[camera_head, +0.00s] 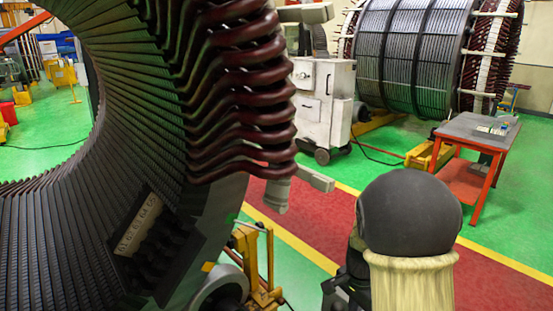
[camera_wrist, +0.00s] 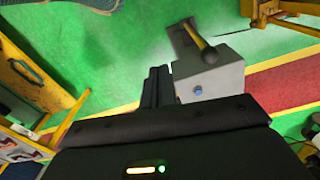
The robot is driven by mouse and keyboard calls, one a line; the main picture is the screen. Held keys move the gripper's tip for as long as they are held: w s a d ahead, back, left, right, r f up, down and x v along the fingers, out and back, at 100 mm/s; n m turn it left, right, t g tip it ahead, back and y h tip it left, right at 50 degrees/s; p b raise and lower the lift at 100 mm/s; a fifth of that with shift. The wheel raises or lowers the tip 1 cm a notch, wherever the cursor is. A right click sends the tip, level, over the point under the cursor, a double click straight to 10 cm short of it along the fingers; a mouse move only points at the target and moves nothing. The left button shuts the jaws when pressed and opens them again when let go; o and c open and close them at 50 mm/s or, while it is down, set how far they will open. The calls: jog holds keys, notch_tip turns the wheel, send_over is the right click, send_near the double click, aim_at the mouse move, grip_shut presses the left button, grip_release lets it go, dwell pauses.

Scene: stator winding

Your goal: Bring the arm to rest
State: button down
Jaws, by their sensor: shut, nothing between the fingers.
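My gripper (camera_wrist: 157,86) shows in the wrist view, with its two dark fingers close together and nothing between them. It points out over the green floor. In the head view I cannot make out its fingertips. The large stator (camera_head: 60,235) fills the left of the head view, with dark slotted walls and dark red coil ends (camera_head: 245,90) along its near edge. A dark block with a pale marked strip (camera_head: 140,225) sits on its lower inner wall.
A grey cabinet on wheels (camera_head: 322,105) stands behind the stator. An orange-legged table (camera_head: 470,132) stands at right, before a second wound stator (camera_head: 405,60). A yellow stand (camera_head: 262,270) is beside the near stator. The wrist view shows a grey box (camera_wrist: 215,80).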

jog(key=s+a+r+n+t, duration=0.1)
jog(key=s+a+r+n, duration=0.1)
jog(key=s+n, duration=0.3)
jog(key=s+a+r+n+t, duration=0.1)
jog(key=s+a+r+n, duration=0.1)
jog(key=s+n, duration=0.4)
jog(key=shift+s+a+r+n+t, duration=0.2)
jog(key=shift+n+t, duration=0.1)
jog(key=shift+n, duration=0.1)
dwell(0.3)
